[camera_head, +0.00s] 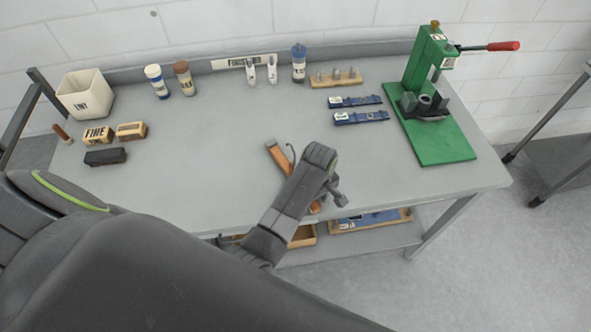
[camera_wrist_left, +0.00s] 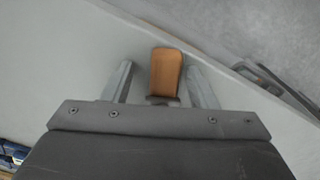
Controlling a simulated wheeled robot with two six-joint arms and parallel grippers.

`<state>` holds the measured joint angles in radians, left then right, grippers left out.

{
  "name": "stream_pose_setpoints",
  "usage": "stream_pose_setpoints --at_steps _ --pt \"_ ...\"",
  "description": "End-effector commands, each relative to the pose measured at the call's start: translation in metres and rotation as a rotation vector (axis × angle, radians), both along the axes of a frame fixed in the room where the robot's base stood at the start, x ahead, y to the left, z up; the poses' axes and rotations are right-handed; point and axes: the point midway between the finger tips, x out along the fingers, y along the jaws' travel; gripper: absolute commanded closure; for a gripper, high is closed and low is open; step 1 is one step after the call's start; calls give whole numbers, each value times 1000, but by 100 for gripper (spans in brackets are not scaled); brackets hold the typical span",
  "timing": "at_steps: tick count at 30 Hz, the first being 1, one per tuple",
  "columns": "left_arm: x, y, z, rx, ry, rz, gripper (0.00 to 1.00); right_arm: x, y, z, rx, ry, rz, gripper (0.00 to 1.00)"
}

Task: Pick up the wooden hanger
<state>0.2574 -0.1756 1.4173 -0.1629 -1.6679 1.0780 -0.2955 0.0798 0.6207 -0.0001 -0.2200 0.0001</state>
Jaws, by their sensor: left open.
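The wooden hanger (camera_head: 277,155) lies on the grey workbench near its front edge, partly hidden behind my left arm. A thin curved hook shows beside its visible arm, and another bit of brown wood shows below my wrist. My left gripper (camera_head: 338,190) is low over the bench at the hanger, its fingers mostly hidden in the head view. In the left wrist view, the open fingers of my left gripper (camera_wrist_left: 159,72) stand on either side of a brown wooden end of the hanger (camera_wrist_left: 165,70), with a gap on the left. My right gripper is not in view.
A green press (camera_head: 430,90) with a red-tipped lever stands at the right. The bench middle (camera_head: 225,135) is clear.

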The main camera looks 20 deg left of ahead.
Motion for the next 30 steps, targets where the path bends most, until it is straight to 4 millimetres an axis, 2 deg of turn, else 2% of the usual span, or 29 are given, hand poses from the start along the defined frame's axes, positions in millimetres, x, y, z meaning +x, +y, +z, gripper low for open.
stream_pose_setpoints --at_steps 2,14,23,26,30 --pt "0 0 0 1 1 0 47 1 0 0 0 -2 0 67" --pt "0 0 0 1 1 0 98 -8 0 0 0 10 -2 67" --pt "1 0 1 1 0 -1 100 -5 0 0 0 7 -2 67" --pt "5 -2 7 0 -1 -3 100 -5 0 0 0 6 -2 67" --pt "17 -6 25 1 -4 -10 100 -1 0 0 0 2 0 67"
